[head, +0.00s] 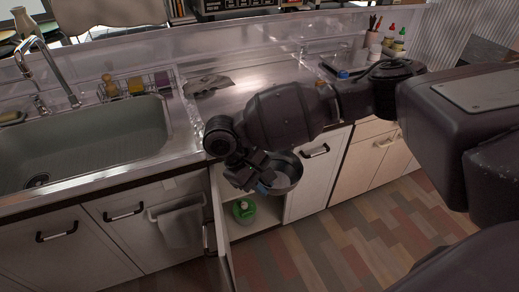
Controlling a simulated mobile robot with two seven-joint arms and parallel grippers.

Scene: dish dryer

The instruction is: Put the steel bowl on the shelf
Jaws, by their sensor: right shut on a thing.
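My right gripper (262,183) reaches in from the right over the counter. It is shut on the steel bowl (289,170), a round grey metal bowl, at its left side. The bowl is tilted and hangs in front of the counter's front edge, before the lower cabinets. Below and left of it is an open cabinet (265,217) with a pale interior, and a green object stands inside. The arm and bowl hide the upper part of this opening, so I cannot make out the shelf clearly. My left gripper is out of view.
A sink (85,135) with a tap is at the left. A towel (180,226) hangs on a cabinet front. The wooden floor before the cabinets is clear.

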